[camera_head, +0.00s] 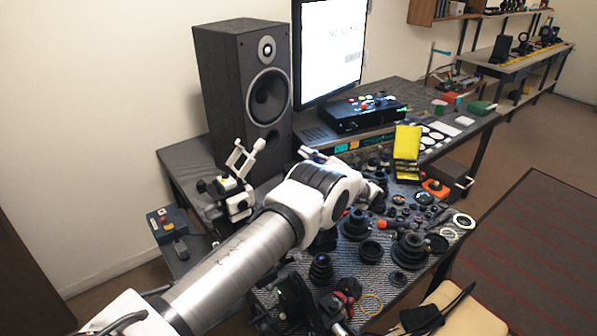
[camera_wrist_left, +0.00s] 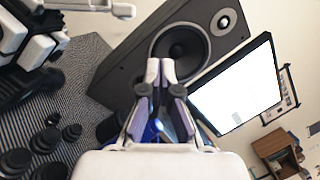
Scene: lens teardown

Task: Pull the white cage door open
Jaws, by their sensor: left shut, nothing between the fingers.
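My left arm reaches in over the bench. Its gripper (camera_head: 309,153) is partly hidden behind the wrist, in front of the speaker's base. In the left wrist view the same gripper (camera_wrist_left: 160,68) is shut and empty, its fingertips together against the speaker's front in the picture. A white jointed frame with black parts (camera_head: 239,188) stands to the left of the gripper, apart from it. It also shows at the upper left of the left wrist view (camera_wrist_left: 38,40). I cannot tell for sure whether it is the white cage, or whether its door is open. My right gripper is not seen.
A tall black speaker (camera_head: 228,75) and a monitor (camera_head: 330,45) stand behind the gripper. Several lens parts (camera_head: 410,248) crowd the ribbed mat right of my arm. A box with buttons (camera_head: 167,224) is at the left. Open floor lies right of the bench.

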